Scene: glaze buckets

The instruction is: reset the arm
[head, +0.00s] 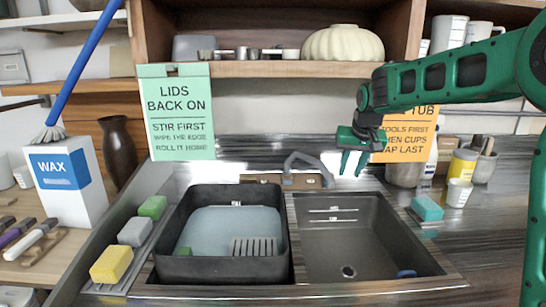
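My green arm reaches in from the right edge of the head view. My gripper (352,163) hangs above the back of the right sink basin (345,250), in front of the wall.
A black tub (168,250) with bluish water fills the left basin. Sponges, including a yellow one (111,264), line the left ledge. A teal sponge (427,208) and cups (458,192) stand at right. The shelf (270,69) overhangs the back. The right basin is mostly empty.

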